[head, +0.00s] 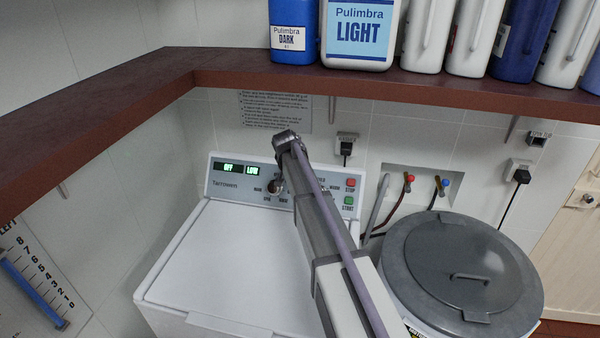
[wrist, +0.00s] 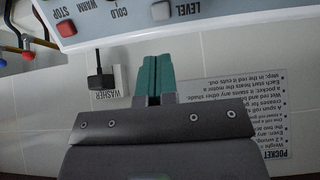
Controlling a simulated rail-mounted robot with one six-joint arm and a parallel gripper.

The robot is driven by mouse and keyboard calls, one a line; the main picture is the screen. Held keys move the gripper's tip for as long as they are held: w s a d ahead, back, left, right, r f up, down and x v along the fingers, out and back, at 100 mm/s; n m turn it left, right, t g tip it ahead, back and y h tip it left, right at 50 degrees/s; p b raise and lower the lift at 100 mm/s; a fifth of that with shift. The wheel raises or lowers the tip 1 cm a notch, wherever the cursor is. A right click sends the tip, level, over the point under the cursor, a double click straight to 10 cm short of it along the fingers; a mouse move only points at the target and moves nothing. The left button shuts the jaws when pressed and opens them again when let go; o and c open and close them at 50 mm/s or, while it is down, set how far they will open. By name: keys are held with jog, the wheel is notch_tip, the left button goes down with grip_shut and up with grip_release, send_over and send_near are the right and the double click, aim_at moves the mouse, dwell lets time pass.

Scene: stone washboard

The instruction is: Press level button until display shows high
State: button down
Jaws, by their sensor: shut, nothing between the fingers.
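The washer's control panel (head: 225,188) has a display (head: 240,169) with green text reading OFF and LOW. In the wrist view, where the panel is upside down, the LEVEL label (wrist: 187,9) is at the top. The fingertips appear below the panel edge in that view, apart from the LEVEL button. In the head view my arm crosses the panel and hides its middle; the fingertips cannot be made out.
A red STOP button (head: 351,183) and green START button (head: 348,201) are on the panel's right. A shelf (head: 330,80) with bottles overhangs the panel. A plug marked WASHER (wrist: 101,79) is on the wall. A lidded grey drum (head: 440,250) stands right of the washer.

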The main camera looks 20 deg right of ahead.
jog(key=shift+f, duration=0.1)
jog(key=b+x, duration=0.5)
jog(key=x, duration=0.1)
jog(key=b+x, duration=0.5)
jog(key=x, duration=0.2)
jog(key=shift+w+d, duration=0.2)
jog(key=shift+w, duration=0.25)
jog(key=shift+w+d, duration=0.1)
jog(key=shift+b+x, duration=0.85)
jog(key=shift+x, duration=0.05)
jog(key=shift+r, duration=0.2)
